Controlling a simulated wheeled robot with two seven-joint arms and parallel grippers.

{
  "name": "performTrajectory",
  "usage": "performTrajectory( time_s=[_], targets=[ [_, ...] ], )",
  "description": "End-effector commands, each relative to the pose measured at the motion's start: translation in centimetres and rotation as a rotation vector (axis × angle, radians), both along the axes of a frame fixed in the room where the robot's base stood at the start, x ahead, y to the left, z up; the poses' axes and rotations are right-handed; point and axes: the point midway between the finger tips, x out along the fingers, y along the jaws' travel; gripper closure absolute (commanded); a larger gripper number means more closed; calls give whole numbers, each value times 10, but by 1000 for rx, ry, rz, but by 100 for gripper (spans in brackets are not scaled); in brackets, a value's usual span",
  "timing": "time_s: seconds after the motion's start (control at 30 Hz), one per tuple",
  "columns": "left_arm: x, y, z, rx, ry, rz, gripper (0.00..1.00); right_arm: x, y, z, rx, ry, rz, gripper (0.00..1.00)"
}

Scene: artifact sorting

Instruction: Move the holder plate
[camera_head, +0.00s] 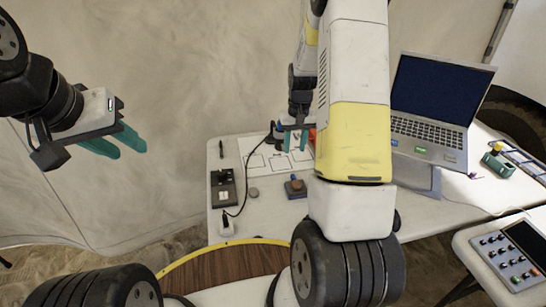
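A dark flat plate with a pale block or recess on it (223,190) lies at the left end of the white table. It may be the holder plate, but I cannot be sure. My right gripper (295,141) is low over the back of the table, behind and to the right of that plate. Its teal fingers are apart, and I see nothing between them. My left gripper (129,150) hangs left of the table, away from everything, with its teal fingers apart and empty. My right arm hides part of the table's middle.
A white sheet with outlined boxes (262,161) lies near the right gripper. A black cable crosses the table. An open laptop (428,118) stands right; a control panel (512,258) is at lower right.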

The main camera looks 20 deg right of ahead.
Motion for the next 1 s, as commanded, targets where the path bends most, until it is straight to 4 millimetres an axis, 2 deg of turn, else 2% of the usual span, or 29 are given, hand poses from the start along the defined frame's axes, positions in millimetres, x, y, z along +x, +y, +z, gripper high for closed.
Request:
performTrajectory(
  time_s=[0.03, 0.1, 0.37, 0.63, 0.8, 1.0],
  targets=[
    [0, 0, 0, 0, 0, 0, 64, 2, -6, -19, -6, 23, -2, 62],
    [0, 0, 0, 0, 0, 0, 64, 4, -11, -36, -12, 41, -1, 62],
    [0, 0, 0, 0, 0, 0, 64, 6, -16, -65, -18, 59, -1, 62],
    [0, 0, 0, 0, 0, 0, 64, 5, -15, -108, -17, 61, 0, 62],
    [0, 0, 0, 0, 0, 0, 64, 6, -15, -126, -18, 59, 0, 62],
    [0, 0, 0, 0, 0, 0, 64, 7, -15, -131, -18, 56, 0, 62]
  ],
)
